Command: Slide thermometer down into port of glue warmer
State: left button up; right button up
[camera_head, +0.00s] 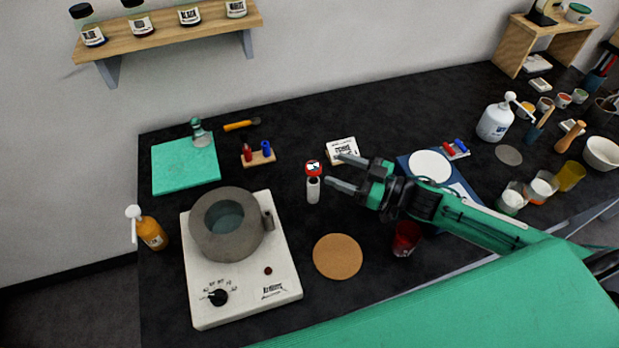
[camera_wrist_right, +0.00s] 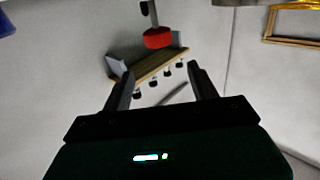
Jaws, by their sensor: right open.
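The thermometer has a red head with a white face (camera_head: 314,168) and stands upright in a pale cylindrical holder (camera_head: 313,190) in the head view. The glue warmer (camera_head: 240,297) is a white base with a grey round pot (camera_head: 226,218) and a dial. A small grey tube on the pot's right side looks like the port (camera_head: 268,220). My right gripper (camera_head: 335,170) is open and empty, just right of the thermometer head, fingers pointing at it. In the right wrist view the red head (camera_wrist_right: 158,37) shows beyond the open fingers (camera_wrist_right: 159,82).
A cork disc (camera_head: 338,257) lies right of the warmer. An orange bottle (camera_head: 150,231) stands at its left, a green mat (camera_head: 185,165) and a small rack (camera_head: 258,158) behind.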

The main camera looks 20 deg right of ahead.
aim_at(313, 166)
jog(key=w+a, duration=0.1)
jog(key=w+a+f+p, duration=0.1)
jog(key=w+a, duration=0.1)
jog(key=w+a+f+p, duration=0.1)
jog(key=a, duration=0.1)
jog(key=shift+w+f, duration=0.25)
jog(key=shift+w+a+f, duration=0.15)
jog(key=shift+w+a, duration=0.15)
pick_arm(q)
jog(key=shift+w+a+r, duration=0.5)
jog(key=shift+a+r, duration=0.15)
jog(key=shift+r, duration=0.05)
jog(key=shift+d, duration=0.1)
pick_arm(e)
jog(key=c, duration=1)
